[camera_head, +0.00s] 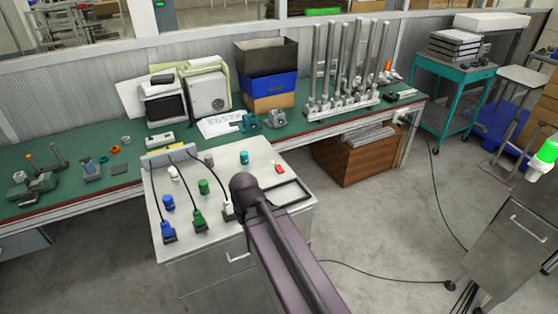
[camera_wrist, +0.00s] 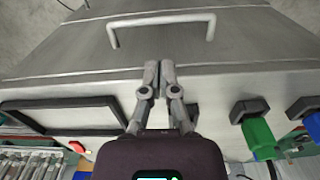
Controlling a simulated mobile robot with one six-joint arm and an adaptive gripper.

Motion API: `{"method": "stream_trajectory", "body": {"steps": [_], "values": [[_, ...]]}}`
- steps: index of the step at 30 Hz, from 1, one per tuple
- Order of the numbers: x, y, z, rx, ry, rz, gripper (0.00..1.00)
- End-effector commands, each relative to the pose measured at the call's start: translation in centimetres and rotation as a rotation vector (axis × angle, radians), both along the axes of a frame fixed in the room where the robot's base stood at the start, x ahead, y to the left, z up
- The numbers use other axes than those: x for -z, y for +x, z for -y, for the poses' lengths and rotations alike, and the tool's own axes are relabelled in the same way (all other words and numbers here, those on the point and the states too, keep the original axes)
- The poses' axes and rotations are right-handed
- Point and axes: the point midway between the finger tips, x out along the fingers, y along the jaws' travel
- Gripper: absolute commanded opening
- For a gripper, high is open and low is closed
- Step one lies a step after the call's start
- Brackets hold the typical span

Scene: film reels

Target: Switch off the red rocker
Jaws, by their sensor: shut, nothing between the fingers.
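The red rocker (camera_head: 279,169) is a small red piece near the back right of the light grey cabinet top. It also shows in the wrist view (camera_wrist: 77,147) at the lower left, beyond a black rectangular frame. Its on or off position is too small to tell. My gripper (camera_wrist: 159,68) is shut and empty over the front part of the cabinet, apart from the rocker. In the head view my arm hides the fingertips.
The black frame (camera_head: 288,195) lies between my arm and the rocker. Blue (camera_head: 168,232) and green plugs (camera_head: 198,219) with black cables stand at the left. A teal cap (camera_head: 244,157) stands at the back. A green workbench (camera_head: 70,160) lies behind the cabinet.

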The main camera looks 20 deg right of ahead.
Motion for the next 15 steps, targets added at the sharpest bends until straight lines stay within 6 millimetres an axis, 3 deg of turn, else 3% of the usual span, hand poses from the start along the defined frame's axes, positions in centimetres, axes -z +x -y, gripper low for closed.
{"method": "stream_trajectory", "body": {"steps": [1, 15], "values": [[-1.5, 0.2, 0.0, -0.001, 0.0, 0.003, 0.0], [-9.7, 2.9, 0.5, -0.074, 0.0, 0.043, 0.0]]}}
